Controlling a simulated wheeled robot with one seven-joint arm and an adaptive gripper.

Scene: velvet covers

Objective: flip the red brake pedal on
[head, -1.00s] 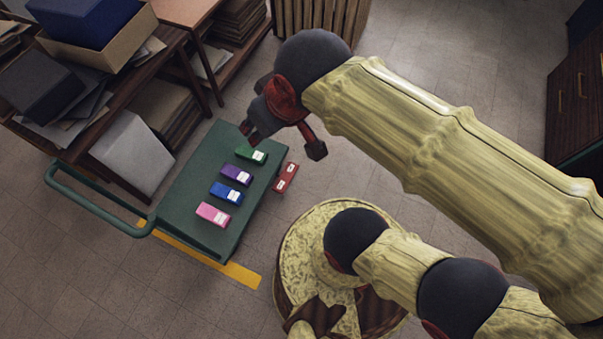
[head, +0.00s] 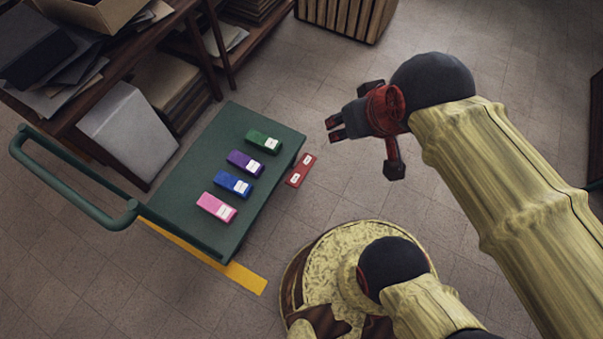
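The red brake pedal (head: 300,170) sticks out low from the right edge of the green cart (head: 177,179), near its far right corner. It is a flat red plate with two white labels, too small to read. My gripper (head: 332,130) is in the air above and to the right of the pedal in the picture, with its fingers pointing left toward the cart. The two dark fingertips are apart and nothing is between them. The gripper does not touch the pedal, and the pedal is fully visible.
Green (head: 263,141), purple (head: 245,162), blue (head: 233,184) and pink (head: 217,207) labelled boxes stand in a row on the cart. The cart's handle (head: 130,215) is at left. A loaded shelf (head: 120,50) stands behind. Floor right of the pedal is clear.

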